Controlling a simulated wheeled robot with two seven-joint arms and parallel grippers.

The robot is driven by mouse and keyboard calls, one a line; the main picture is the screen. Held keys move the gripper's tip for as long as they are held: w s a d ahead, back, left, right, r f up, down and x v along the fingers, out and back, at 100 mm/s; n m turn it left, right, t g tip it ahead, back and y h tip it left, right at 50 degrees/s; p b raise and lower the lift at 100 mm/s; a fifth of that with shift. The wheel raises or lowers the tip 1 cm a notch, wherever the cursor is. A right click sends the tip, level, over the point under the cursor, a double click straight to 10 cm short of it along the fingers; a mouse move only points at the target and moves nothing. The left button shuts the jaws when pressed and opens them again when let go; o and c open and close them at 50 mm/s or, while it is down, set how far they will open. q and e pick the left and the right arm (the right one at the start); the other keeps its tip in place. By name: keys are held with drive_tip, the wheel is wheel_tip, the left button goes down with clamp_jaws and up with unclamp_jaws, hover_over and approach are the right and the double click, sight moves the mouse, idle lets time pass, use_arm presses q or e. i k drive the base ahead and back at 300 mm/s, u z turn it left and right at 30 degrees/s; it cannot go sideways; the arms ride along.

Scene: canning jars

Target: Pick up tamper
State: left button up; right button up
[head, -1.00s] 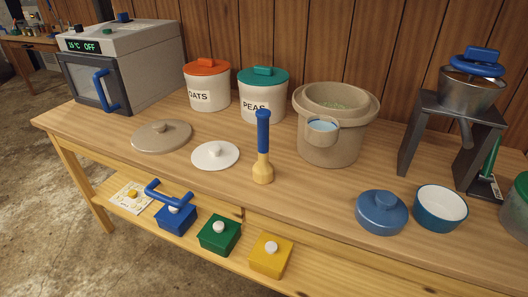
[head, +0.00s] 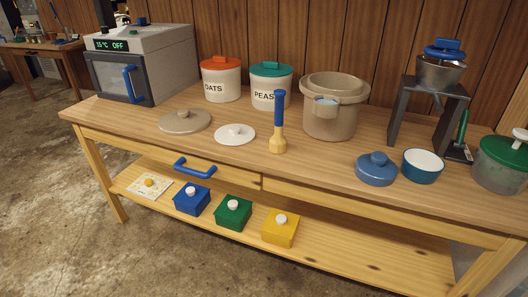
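The tamper (head: 278,122) stands upright on the wooden table (head: 230,160), near the middle of its front half. It has a long blue handle and a pale yellow, flared foot. Nothing touches it. Neither of my grippers shows in the head view.
A white lid (head: 235,134) and a beige lid (head: 185,121) lie left of the tamper. A beige pot (head: 332,118) stands behind right. A blue lidded dish (head: 376,169) and a blue bowl (head: 422,166) are further right. A drawer handle (head: 194,168) sticks out in front.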

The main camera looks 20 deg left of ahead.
sight(278, 142)
drive_tip(key=z, duration=0.25)
drive_tip(key=k, duration=0.35)
drive_tip(key=u, duration=1.3)
drive_tip(key=i, duration=1.6)
drive_tip(key=z, duration=0.95)
